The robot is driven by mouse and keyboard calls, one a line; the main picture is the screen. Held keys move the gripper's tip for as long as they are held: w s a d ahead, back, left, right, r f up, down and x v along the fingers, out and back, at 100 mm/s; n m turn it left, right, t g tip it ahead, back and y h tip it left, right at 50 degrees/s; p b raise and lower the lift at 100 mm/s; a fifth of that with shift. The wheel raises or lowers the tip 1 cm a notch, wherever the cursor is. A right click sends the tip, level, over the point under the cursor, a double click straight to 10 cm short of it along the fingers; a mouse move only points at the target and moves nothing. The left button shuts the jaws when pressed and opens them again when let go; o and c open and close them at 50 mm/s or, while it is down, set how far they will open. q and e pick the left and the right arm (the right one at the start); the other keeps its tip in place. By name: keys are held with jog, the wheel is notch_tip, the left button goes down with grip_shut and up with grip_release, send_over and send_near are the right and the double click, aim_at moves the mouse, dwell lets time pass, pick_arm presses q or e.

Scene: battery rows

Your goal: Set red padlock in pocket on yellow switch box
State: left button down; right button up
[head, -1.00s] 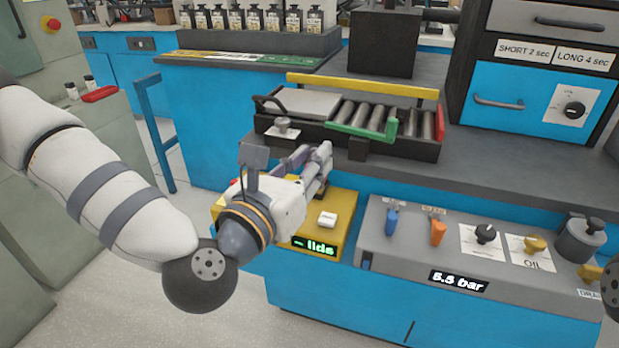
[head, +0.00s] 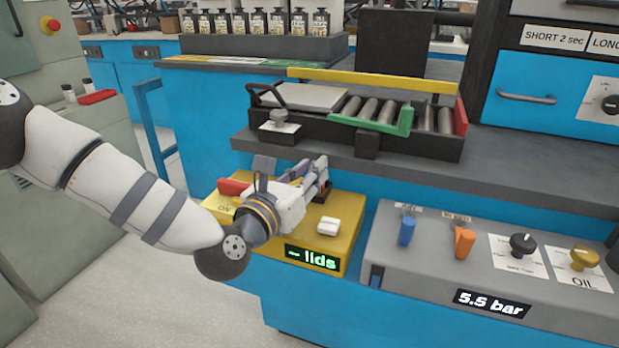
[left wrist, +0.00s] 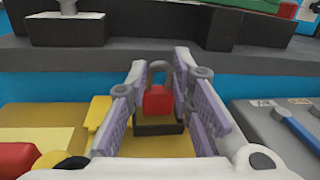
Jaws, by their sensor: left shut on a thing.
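The red padlock (left wrist: 158,99) with its grey shackle is upright between the fingers of my left gripper (left wrist: 163,92) in the left wrist view. The left gripper also shows in the head view (head: 322,176), shut on the padlock over the back right part of the yellow switch box (head: 348,207). The dark pocket (left wrist: 158,127) shows directly under the padlock. I cannot tell whether the padlock's bottom is inside the pocket or just above it. The box also carries a red switch handle (head: 235,187) and a white button (head: 328,227). My right gripper is not in view.
Behind the box is the dark bench edge with a roller tray (head: 375,118) on it. Right of the box stands a grey panel (head: 420,275) with blue and orange levers and knobs. Open floor lies at the front left.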

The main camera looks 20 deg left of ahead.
pick_arm(q)
jog(key=shift+f, duration=0.55)
jog(key=c, duration=1.4)
grip_release()
jog(key=shift+r, duration=0.35)
jog(key=s, duration=0.4)
jog(key=s+a, duration=0.1)
jog(key=s, duration=0.3)
jog(key=s+a, duration=0.1)
jog(key=s, duration=0.3)
jog(key=shift+f, duration=0.1)
jog(key=shift+f, duration=0.1)
